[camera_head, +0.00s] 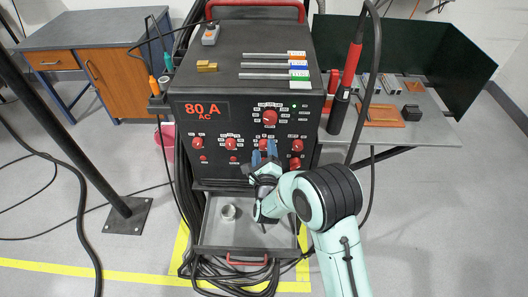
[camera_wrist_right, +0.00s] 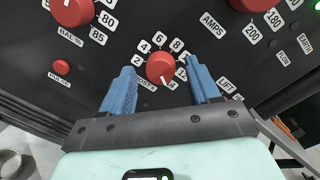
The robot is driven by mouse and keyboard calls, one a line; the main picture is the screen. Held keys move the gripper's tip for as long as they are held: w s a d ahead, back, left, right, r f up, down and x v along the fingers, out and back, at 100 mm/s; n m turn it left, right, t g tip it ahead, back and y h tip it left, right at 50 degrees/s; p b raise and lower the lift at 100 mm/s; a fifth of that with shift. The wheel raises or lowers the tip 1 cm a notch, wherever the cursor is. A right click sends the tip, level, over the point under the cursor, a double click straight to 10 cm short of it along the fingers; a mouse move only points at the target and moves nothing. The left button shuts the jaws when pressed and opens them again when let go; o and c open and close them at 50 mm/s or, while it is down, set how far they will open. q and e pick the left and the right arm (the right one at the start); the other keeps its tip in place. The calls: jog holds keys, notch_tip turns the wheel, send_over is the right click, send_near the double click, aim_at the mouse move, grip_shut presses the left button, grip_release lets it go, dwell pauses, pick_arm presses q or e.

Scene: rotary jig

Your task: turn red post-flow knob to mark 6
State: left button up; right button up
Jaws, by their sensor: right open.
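The red post-flow knob (camera_wrist_right: 160,68) is in the middle of the wrist view, between my right gripper's two blue fingers. A small white line shows near its lower edge. Marks 2, 4, 6 (camera_wrist_right: 159,44) and 8 arc over its top; the finger on the right partly hides that side of the scale. The label below is partly covered. In the head view my right gripper (camera_head: 264,152) is at the lower middle of the black front panel, and the knob is largely hidden behind it. The gripper is open, fingers either side of the knob; contact cannot be told.
Other red knobs surround it, including the balance knob (camera_wrist_right: 72,10) and amps knob (camera_wrist_right: 250,3). A torch and cable (camera_head: 352,65) hang at the right.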

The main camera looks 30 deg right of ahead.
jog(key=c, duration=1)
jog(key=shift+c, duration=0.2)
